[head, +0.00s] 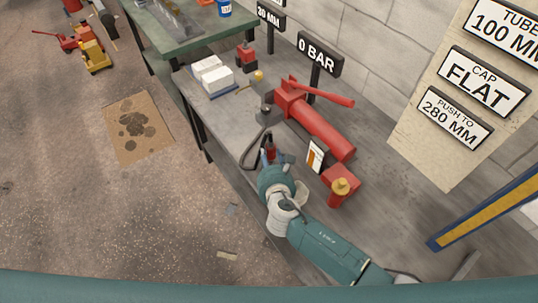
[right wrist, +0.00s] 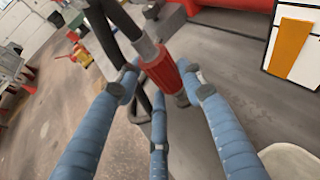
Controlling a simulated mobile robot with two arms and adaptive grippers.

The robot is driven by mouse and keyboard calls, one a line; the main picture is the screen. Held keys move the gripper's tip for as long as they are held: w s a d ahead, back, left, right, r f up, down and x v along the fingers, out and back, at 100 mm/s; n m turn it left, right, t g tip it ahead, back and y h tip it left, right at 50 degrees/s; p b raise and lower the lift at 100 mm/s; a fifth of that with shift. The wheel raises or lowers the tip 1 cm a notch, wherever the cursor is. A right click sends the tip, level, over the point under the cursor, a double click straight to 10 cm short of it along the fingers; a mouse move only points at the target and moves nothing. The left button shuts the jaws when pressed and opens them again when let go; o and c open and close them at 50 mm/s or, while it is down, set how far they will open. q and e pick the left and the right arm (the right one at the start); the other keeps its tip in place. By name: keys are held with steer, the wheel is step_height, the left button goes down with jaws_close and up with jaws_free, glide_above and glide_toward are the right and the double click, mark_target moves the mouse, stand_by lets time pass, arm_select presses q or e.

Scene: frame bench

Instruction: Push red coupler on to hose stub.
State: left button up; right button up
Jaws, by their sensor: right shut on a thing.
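The red coupler (right wrist: 165,74) is a ribbed red sleeve with grey metal at both ends. It sits tilted between the blue fingers of my right gripper (right wrist: 163,88), which are shut on it. In the head view the coupler (head: 270,149) is small and partly hidden by the gripper (head: 271,157), above the grey bench. A black hose (right wrist: 127,20) leads to the grey collar at the coupler's upper end. I cannot tell whether that collar is the hose stub or part of the coupler. A dark fitting (head: 266,112) stands on the bench close behind. My left gripper is not in view.
A red hand pump (head: 322,129) lies along the grey bench (head: 222,117). A white card with an orange stripe (head: 316,155) and a red block with a brass knob (head: 340,187) stand right of my gripper. White boxes (head: 213,77) stand farther back. The bench's left edge is close.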

steer(key=shift+r+p, duration=0.1)
steer(key=shift+p, duration=0.3)
stand_by(0.6)
steer(key=shift+f+b, duration=0.95)
steer(key=shift+f, duration=0.35)
steer(key=o, duration=1.4)
steer(key=shift+c, duration=0.2)
steer(key=shift+s, duration=0.1)
steer(key=shift+f, duration=0.1)
steer(key=v, duration=1.2)
